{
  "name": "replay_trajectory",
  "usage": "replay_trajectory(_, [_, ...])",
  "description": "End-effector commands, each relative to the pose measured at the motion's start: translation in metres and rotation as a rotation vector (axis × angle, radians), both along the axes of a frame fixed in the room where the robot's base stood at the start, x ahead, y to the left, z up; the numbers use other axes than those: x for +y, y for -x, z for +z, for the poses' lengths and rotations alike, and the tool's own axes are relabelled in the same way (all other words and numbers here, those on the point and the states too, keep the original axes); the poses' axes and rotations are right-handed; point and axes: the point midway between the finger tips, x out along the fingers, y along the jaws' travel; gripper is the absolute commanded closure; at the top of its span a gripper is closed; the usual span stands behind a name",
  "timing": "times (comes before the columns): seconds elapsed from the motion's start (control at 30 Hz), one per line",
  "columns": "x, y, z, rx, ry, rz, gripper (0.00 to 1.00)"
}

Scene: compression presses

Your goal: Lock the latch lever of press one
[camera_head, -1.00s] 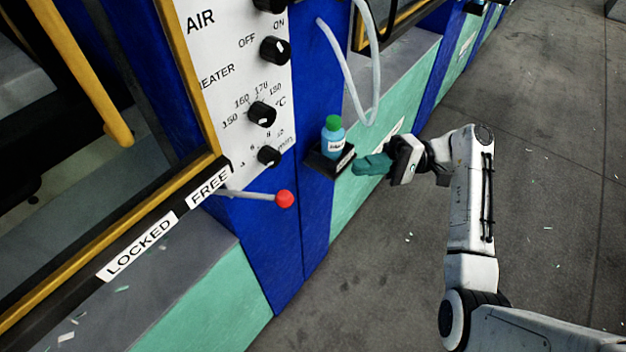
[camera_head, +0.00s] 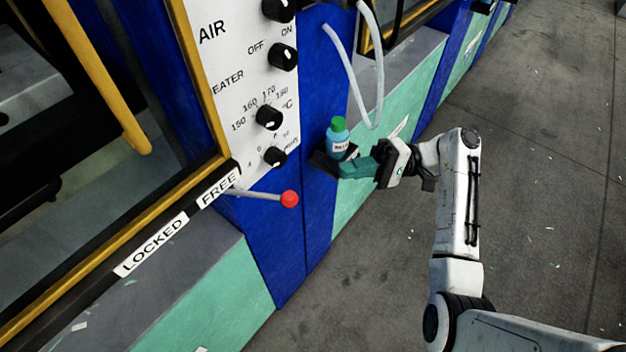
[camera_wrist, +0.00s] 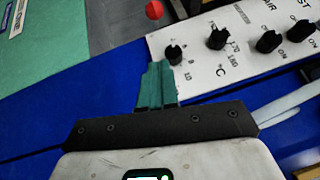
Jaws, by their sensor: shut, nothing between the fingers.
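The latch lever (camera_head: 262,195) is a grey rod with a red ball knob (camera_head: 290,199). It sticks out to the right from the FREE label (camera_head: 217,188); the LOCKED label (camera_head: 152,245) lies further down-left on the same rail. In the wrist view the red knob (camera_wrist: 155,10) shows at the top edge, and the rod is mostly out of sight. My gripper (camera_head: 345,170) has green fingers, shut and empty. It is to the right of and a little above the knob, clear of it. The wrist view shows the closed fingers (camera_wrist: 157,85) pointing toward the knob.
A blue bottle with a green cap (camera_head: 338,137) stands on a small black shelf (camera_head: 324,162), close beside my fingers. A white panel with black dials (camera_head: 268,118) is above the lever. A pale hose (camera_head: 376,90) hangs nearby.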

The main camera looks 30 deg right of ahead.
Motion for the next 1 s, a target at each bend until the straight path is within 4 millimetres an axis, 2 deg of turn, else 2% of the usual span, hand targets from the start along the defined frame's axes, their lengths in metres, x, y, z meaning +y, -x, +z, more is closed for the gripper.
replay_trajectory(0.2, [0.017, -0.004, 0.004, 0.004, 0.000, 0.004, 1.00])
replay_trajectory(0.47, [0.065, -0.017, 0.010, 0.004, 0.001, 0.004, 1.00])
replay_trajectory(0.6, [0.082, -0.005, 0.014, 0.005, 0.002, 0.001, 1.00])
replay_trajectory(0.8, [0.093, 0.001, 0.016, 0.002, 0.000, -0.001, 1.00])
replay_trajectory(1.0, [0.095, 0.002, 0.016, 0.002, 0.000, -0.001, 1.00])
